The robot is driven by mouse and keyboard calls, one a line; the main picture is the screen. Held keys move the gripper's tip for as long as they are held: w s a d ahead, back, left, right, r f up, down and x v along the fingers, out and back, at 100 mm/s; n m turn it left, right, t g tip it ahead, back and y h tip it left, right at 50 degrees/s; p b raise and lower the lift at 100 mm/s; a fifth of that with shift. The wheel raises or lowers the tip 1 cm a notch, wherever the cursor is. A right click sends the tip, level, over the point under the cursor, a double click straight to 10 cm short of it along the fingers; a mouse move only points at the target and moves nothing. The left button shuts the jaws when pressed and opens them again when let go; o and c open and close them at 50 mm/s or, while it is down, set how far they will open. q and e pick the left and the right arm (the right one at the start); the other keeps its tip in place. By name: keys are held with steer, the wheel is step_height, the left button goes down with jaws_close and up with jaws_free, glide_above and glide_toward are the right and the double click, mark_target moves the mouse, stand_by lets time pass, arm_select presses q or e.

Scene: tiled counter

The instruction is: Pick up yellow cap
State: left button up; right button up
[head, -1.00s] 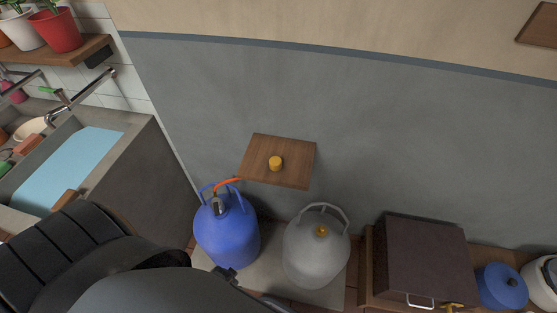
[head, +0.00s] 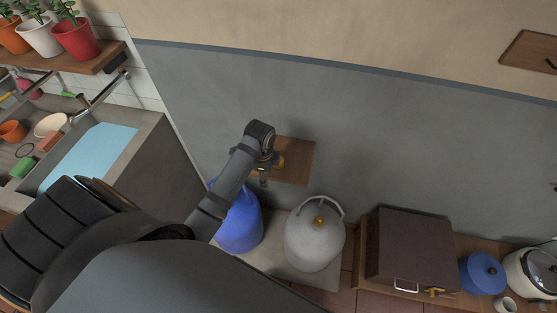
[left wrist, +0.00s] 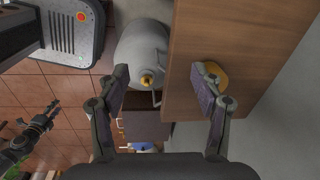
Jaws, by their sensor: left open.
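The yellow cap (head: 279,161) sits on a small wooden wall shelf (head: 302,157) in the head view, partly hidden by my left gripper (head: 268,170). In the left wrist view the cap (left wrist: 217,72) is on the wooden board (left wrist: 265,45), by the right-hand finger's tip, which covers part of it. My left gripper (left wrist: 161,78) is open there, with nothing held between its fingers. The cap looks outside the gap between the fingers. Contact cannot be told. A dark jointed thing at the left wrist view's lower left may be my right gripper (left wrist: 38,124); its jaws are unclear.
Below the shelf stand a blue gas bottle (head: 240,222), partly behind my left arm, and a grey one (head: 314,236). A dark box (head: 412,248) and blue pot (head: 481,273) are to the right. A sink (head: 100,142) is left.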

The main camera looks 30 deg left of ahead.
arm_select(q)
steer(key=w+r+m+g+h, duration=0.1)
steer(key=w+r+m+g, duration=0.1)
steer(key=w+r+m, duration=0.75)
steer(key=f+m, duration=0.1)
steer(key=f, duration=0.1)
steer(key=f+m, duration=0.1)
steer(key=f, duration=0.1)
steer(key=f+m, duration=0.1)
steer(key=f, duration=0.1)
steer(key=shift+a, duration=0.25)
steer(key=shift+s+f+p, duration=0.1)
steer(key=shift+f+p, duration=0.1)
steer(key=shift+p, duration=0.15)
steer(key=f, duration=0.1)
steer(key=f+p, duration=0.1)
steer(key=s+f, duration=0.1)
steer(key=f, duration=0.1)
steer(key=shift+d, duration=0.25)
steer(key=shift+f, duration=0.4)
steer(key=shift+c, duration=0.4)
steer(key=c, duration=0.9)
